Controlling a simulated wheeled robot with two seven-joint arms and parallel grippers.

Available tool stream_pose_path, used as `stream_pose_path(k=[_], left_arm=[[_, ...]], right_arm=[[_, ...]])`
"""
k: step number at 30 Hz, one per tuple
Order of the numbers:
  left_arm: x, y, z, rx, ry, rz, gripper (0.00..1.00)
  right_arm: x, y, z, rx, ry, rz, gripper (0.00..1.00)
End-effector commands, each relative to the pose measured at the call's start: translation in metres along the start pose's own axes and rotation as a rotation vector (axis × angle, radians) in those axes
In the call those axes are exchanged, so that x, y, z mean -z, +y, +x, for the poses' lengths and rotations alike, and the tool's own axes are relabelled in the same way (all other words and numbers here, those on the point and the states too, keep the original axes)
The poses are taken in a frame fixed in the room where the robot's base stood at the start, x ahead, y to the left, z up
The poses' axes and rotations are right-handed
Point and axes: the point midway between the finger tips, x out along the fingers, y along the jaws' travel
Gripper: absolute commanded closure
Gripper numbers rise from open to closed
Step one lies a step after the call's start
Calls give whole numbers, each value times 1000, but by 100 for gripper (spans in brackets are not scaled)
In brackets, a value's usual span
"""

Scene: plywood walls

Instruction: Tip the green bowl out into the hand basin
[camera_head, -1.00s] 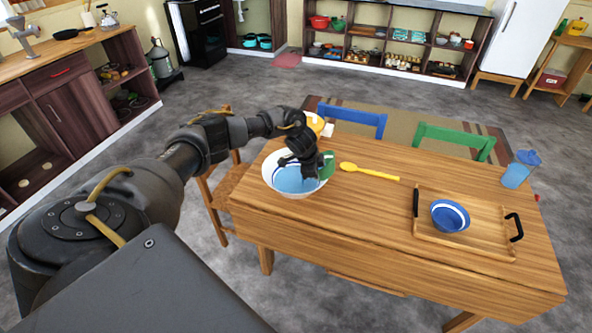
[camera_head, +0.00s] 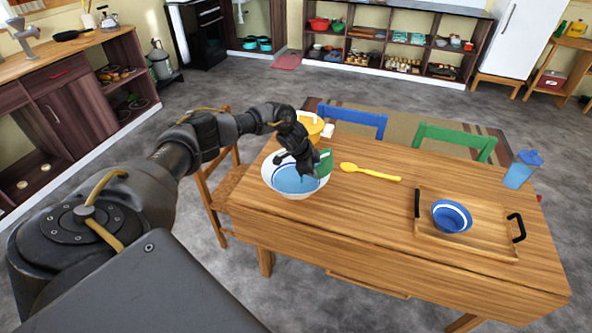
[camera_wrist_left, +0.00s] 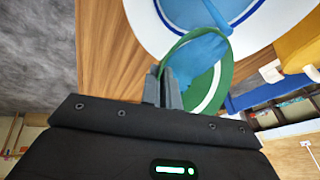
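The green bowl (camera_head: 324,163) is held steeply tilted at the right side of the hand basin, its lower part over the basin. The hand basin (camera_head: 269,180) is a wide white bowl with a blue band and blue liquid inside, on the table's left end. My left gripper (camera_head: 307,167) is above the basin. In the left wrist view its fingers (camera_wrist_left: 167,88) are shut on the rim of the green bowl (camera_wrist_left: 226,82). Blue liquid shows inside the bowl, and a blue streak runs from its rim towards the basin (camera_wrist_left: 178,38). My right gripper is not in view.
An orange-yellow pot (camera_head: 311,124) stands close behind the basin. A yellow spoon (camera_head: 371,172) lies to the right. A wooden tray (camera_head: 480,240) holds a blue bowl (camera_head: 452,216). A blue cup (camera_head: 519,174) is at the right. Blue (camera_head: 352,118) and green (camera_head: 455,138) chairs are behind.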

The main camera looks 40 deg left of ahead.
Motion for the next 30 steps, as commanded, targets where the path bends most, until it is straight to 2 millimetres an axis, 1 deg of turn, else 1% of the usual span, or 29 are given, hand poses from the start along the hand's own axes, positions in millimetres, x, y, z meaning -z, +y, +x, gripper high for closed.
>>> stream_pose_path(k=[30], left_arm=[[-4, -6, -8, -35, 100, -37, 100]], right_arm=[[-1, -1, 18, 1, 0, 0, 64]])
